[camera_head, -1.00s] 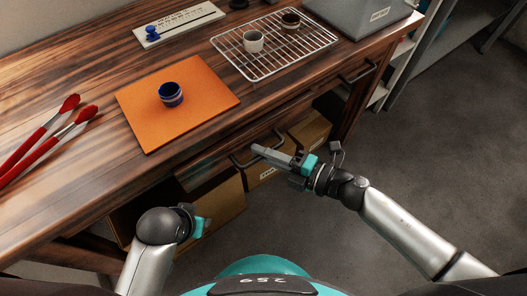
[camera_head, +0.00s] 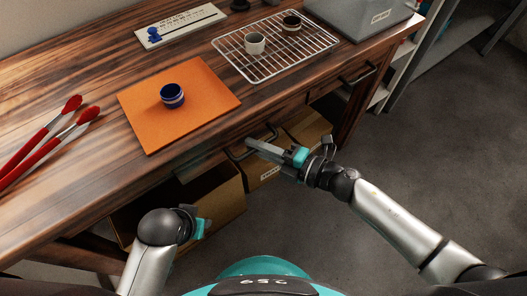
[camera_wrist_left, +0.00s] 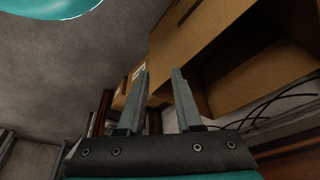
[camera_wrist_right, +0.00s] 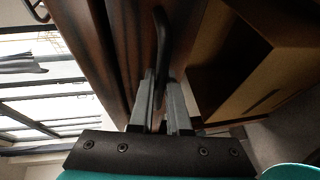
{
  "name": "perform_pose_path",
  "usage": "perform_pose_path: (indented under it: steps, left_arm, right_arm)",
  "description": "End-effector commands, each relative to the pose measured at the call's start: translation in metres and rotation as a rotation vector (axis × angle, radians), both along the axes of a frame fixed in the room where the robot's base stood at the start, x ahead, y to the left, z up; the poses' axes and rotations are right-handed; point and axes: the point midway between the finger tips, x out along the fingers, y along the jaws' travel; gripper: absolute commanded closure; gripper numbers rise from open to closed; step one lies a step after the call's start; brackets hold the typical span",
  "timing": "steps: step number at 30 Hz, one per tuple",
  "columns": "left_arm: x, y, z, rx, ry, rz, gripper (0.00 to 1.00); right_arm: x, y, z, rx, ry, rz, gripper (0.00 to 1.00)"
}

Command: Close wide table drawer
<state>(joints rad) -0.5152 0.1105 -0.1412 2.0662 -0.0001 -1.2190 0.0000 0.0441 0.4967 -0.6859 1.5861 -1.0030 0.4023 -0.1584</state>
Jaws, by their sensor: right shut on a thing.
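The wide drawer (camera_head: 200,166) is under the front edge of the wooden table, its dark front standing slightly out below the tabletop. Its dark bar handle (camera_head: 270,128) also shows in the right wrist view (camera_wrist_right: 162,35). My right gripper (camera_head: 254,145) is shut on this handle, with the bar between its fingers in the right wrist view (camera_wrist_right: 160,82). My left gripper (camera_wrist_left: 160,76) is open and empty, its fingers apart below the table near a cardboard box. In the head view its fingers are mostly hidden behind its wrist.
Cardboard boxes (camera_head: 228,195) stand beneath the table. A second drawer handle (camera_head: 358,74) is at the right. The floor at right is clear.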

Motion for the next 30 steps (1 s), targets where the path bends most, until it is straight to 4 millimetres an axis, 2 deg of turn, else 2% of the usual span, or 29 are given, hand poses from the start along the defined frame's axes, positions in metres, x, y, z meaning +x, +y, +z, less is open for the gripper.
perform_pose_path:
  steps: [5, 14, 15, 22, 30]
  left_arm:
    - [-0.0035, 0.0011, -0.0089, 0.003, 0.017, 0.0, 0.66]
    - [-0.0036, 0.0008, -0.011, 0.004, 0.02, 0.0, 0.66]
    - [-0.0035, 0.0007, -0.0109, 0.004, 0.02, 0.0, 0.66]
    - [-0.0016, 0.0002, -0.0091, 0.002, 0.014, -0.002, 0.66]
    - [0.0002, -0.0003, -0.0065, 0.001, 0.007, -0.002, 0.66]
  right_arm:
    - [0.0127, 0.009, -0.0008, -0.003, 0.003, -0.001, 1.0]
    - [0.0148, 0.0107, -0.0001, -0.002, 0.001, -0.003, 1.0]
    - [0.0149, 0.0108, -0.0001, -0.001, 0.0, -0.003, 0.83]
    - [0.0143, 0.0106, 0.0002, -0.001, 0.0, -0.001, 0.57]
    - [0.0138, 0.0103, 0.0001, -0.002, 0.001, 0.0, 0.55]
